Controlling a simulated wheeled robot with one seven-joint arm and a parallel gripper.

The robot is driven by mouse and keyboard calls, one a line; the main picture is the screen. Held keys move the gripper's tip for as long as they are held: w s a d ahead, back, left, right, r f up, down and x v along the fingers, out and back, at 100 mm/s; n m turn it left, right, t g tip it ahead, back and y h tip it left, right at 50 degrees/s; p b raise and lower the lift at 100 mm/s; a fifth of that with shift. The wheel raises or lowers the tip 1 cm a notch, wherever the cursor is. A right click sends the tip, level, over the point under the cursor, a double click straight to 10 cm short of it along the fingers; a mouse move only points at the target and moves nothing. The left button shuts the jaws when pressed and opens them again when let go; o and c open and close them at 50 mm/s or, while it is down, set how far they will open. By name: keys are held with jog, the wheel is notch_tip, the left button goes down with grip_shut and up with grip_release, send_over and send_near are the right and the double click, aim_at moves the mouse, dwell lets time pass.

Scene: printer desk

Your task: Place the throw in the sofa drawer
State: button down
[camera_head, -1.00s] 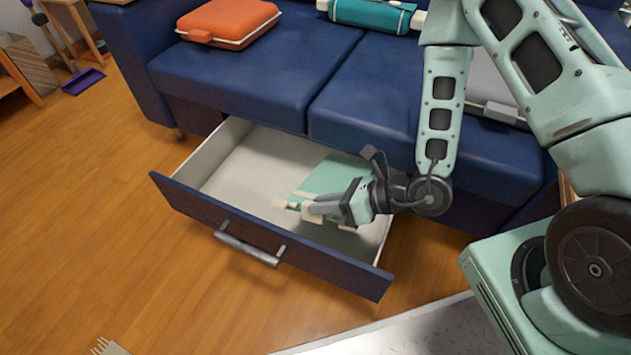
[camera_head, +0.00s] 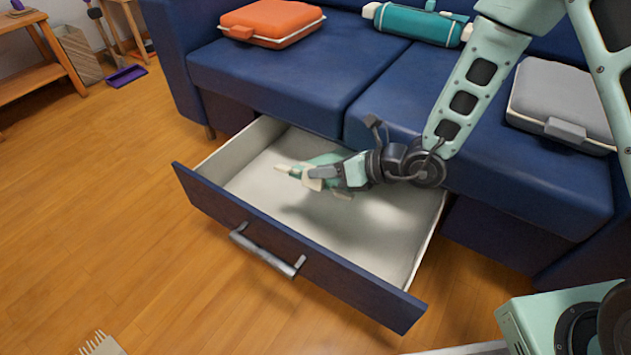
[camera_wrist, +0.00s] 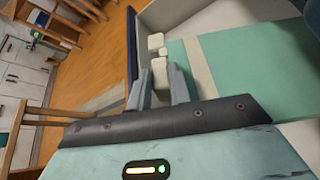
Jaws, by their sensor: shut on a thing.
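The throw is teal with a cream stripe. In the head view only a small part of the throw (camera_head: 326,159) shows, beside and behind my gripper (camera_head: 303,174), over the sofa drawer's inside. In the wrist view the throw (camera_wrist: 262,75) extends right from my fingers. My gripper (camera_wrist: 160,85) is shut on it at a cream piece between the fingers; the exact grip is partly hidden. The sofa drawer (camera_head: 250,215) is pulled out, with a pale inside, dark blue front and grey handle. A shadow lies on its floor below my gripper.
The blue sofa (camera_head: 285,85) stands behind the drawer. An orange case (camera_head: 270,22), a teal roll (camera_head: 418,24) and a grey case (camera_head: 560,102) rest on its seat. Wooden floor (camera_head: 110,230) is clear at left, except a comb-like pale object (camera_head: 102,344) at the bottom.

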jog(key=shift+w+a, duration=0.65)
jog(key=shift+w, duration=0.2)
jog(key=f+b, duration=0.3)
jog(key=b, duration=0.1)
jog(key=shift+w+a+f, duration=0.25)
jog(key=shift+w+f, duration=0.05)
jog(key=shift+w, duration=0.05)
jog(key=shift+r, duration=0.1)
